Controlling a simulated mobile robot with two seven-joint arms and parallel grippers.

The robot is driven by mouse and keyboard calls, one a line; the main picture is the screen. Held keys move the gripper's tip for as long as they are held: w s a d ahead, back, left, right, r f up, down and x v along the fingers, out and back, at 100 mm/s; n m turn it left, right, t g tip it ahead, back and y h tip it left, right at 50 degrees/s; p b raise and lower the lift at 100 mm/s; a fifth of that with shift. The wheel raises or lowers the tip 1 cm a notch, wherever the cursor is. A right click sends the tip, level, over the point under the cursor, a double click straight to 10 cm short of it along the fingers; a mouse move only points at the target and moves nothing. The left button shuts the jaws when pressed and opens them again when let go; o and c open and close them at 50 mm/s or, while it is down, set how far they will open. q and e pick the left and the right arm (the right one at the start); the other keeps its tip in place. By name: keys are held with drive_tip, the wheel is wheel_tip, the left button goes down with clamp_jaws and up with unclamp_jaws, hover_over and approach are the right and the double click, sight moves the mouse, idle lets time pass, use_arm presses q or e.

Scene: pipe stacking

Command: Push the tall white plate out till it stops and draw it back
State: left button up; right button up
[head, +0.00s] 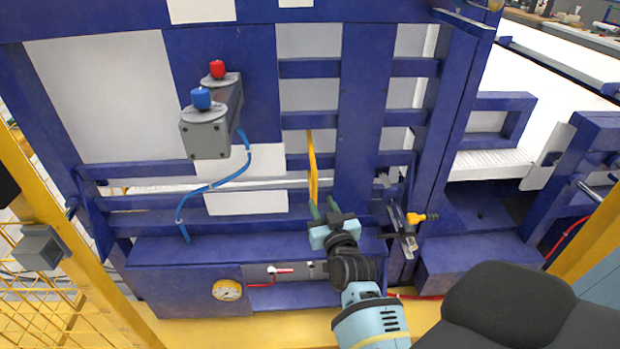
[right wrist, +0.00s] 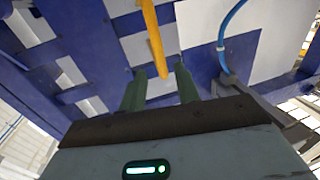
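White panels show behind the blue frame: a broad one (head: 100,95) at the left and a tall, narrow one (head: 308,90) in the middle, crossed by blue bars. I cannot tell for certain which is the task's plate. A yellow upright bar (head: 312,165) stands in front of the middle panel's lower part. My right gripper (head: 323,207) is just below this bar, with its green fingers apart. In the right wrist view the open fingers (right wrist: 160,72) have the yellow bar's end (right wrist: 156,45) in line with the gap; contact cannot be told. My left gripper is not in view.
A grey box (head: 206,138) with a red and a blue button juts out at the upper left, with a blue hose (head: 215,184) below. A yellow-handled clamp or valve (head: 415,217) is right of my gripper. A gauge (head: 227,290) sits low on the frame.

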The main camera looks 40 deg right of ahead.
sight(316, 189)
drive_tip(key=shift+w+d+r, duration=0.1)
drive_tip(key=shift+w+d, duration=0.05)
drive_tip(key=shift+w, duration=0.25)
drive_tip(key=x, duration=0.6)
drive_tip(key=shift+w+d+b, duration=0.1)
drive_tip(key=shift+w+b, duration=0.25)
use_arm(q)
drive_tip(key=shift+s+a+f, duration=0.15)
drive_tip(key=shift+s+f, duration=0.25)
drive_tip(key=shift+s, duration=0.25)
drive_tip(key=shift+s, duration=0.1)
use_arm(e)
clamp_jaws()
